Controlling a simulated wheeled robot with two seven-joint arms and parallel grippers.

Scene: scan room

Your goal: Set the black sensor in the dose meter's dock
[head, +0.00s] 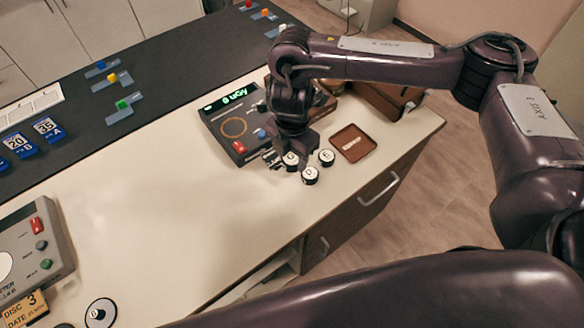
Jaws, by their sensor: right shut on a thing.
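The dose meter (217,113) is a dark box on the counter with a green lit display. Its top has an orange ring (233,127), a red switch and a blue knob. I cannot tell which part is the dock. My right gripper (279,160) points down just right of the meter, low over the counter. It is shut on a small dark thing, mostly hidden by the fingers, that seems to be the black sensor (270,157). My left gripper is out of view.
White-topped black pucks (309,175) stand close to the right gripper. A brown tray (353,142) lies to their right, near the counter edge. A second grey meter (35,245) and a round disc (100,313) are at lower left. The middle of the counter (170,200) is clear.

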